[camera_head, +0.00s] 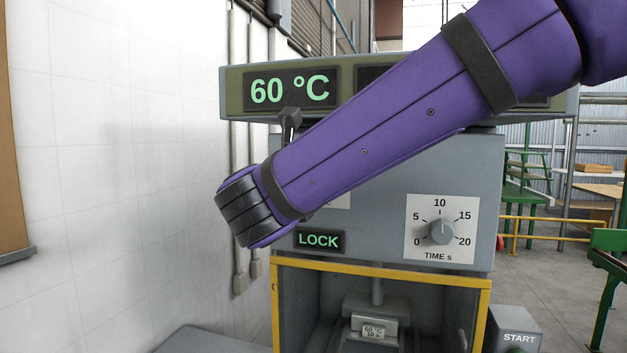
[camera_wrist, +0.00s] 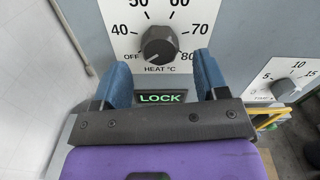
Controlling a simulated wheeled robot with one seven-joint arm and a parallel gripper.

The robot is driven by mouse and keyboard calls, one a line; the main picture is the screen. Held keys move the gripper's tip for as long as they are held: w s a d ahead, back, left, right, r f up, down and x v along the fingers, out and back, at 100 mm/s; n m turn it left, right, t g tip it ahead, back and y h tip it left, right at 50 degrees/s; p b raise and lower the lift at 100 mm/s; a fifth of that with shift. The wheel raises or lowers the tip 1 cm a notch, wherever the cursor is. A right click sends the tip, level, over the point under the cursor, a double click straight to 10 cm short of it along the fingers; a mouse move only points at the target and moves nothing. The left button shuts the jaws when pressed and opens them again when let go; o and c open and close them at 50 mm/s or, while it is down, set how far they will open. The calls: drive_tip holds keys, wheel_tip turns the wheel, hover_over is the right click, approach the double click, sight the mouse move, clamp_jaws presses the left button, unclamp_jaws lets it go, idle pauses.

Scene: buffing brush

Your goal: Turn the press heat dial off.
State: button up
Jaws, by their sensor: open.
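The heat dial (camera_wrist: 159,45) is a dark round knob on a white scale plate marked OFF, 50, 60, 70, 80 and HEAT °C. It shows in the wrist view at upper middle; I cannot clearly make out its pointer. My gripper (camera_wrist: 160,62) is open, with one blue finger left and one right of the knob's lower part. Both fingers look apart from the knob; their depth to the panel is unclear. In the head view my purple arm hides the dial and the fingers. The press display (camera_head: 290,90) reads 60 °C.
A lit LOCK sign (camera_head: 318,240) sits below the heat dial. A time dial (camera_head: 441,232) is on the panel to the right. The yellow-framed press opening (camera_head: 380,271) is below, with a START box (camera_head: 518,338) beside it. A white wall (camera_head: 120,180) stands left.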

drive_tip(key=v, duration=0.7)
drive_tip(key=shift+s, duration=0.2)
drive_tip(key=shift+a, duration=0.1)
drive_tip(key=s+d+f+m+g+h, duration=0.1)
drive_tip(key=s+d+f+m+g, duration=0.15)
drive_tip(key=d+m, duration=0.4)
drive_tip(key=s+d+f+m+g, duration=0.15)
drive_tip(key=d+m+g, duration=0.25)
drive_tip(key=d, duration=0.5)
drive_tip(key=s+d+f+m+g+h, duration=0.1)
drive_tip(key=d+f+m+g, duration=0.1)
drive_tip(key=d+m+g, duration=0.45)
drive_tip(key=s+d+f+m+y, duration=0.3)
drive_tip(key=s+d+m+y, duration=0.1)
drive_tip(key=m, duration=0.4)
drive_tip(key=s+d+f+m+t+y, duration=0.1)
drive_tip(key=s+d+f+m+y, duration=0.2)
drive_tip(key=s+m, duration=0.4)
drive_tip(key=shift+s+d+m+y, duration=0.25)
drive_tip(key=shift+d+m+y, duration=0.45)
drive_tip(key=shift+m, duration=0.3)
drive_tip(key=shift+f, duration=0.1)
